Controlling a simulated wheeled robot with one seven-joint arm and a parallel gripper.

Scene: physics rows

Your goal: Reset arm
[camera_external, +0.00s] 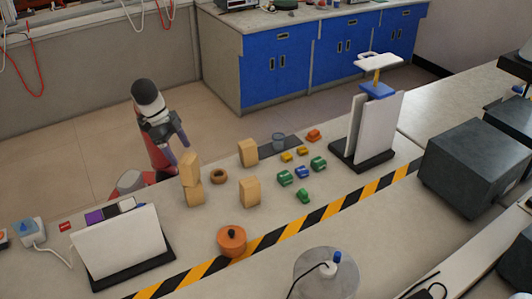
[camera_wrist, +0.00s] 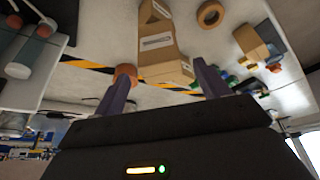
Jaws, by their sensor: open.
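My gripper (camera_external: 179,154) hangs at the far edge of the workbench, just left of a stack of two tan blocks. Its purple fingers are apart. The upper tan block (camera_external: 189,167) sits slightly turned on the lower tan block (camera_external: 194,195). In the wrist view my gripper (camera_wrist: 163,70) shows its two fingers spread, with the labelled tan blocks (camera_wrist: 157,48) seen between and beyond them. Nothing is visibly held; whether the fingers touch the stack cannot be told.
A brown ring (camera_external: 219,177), two more tan blocks (camera_external: 248,153) (camera_external: 250,191), small coloured pieces (camera_external: 303,173) and an orange lidded pot (camera_external: 232,243) stand nearby. White panels on black bases stand left (camera_external: 124,243) and right (camera_external: 377,125).

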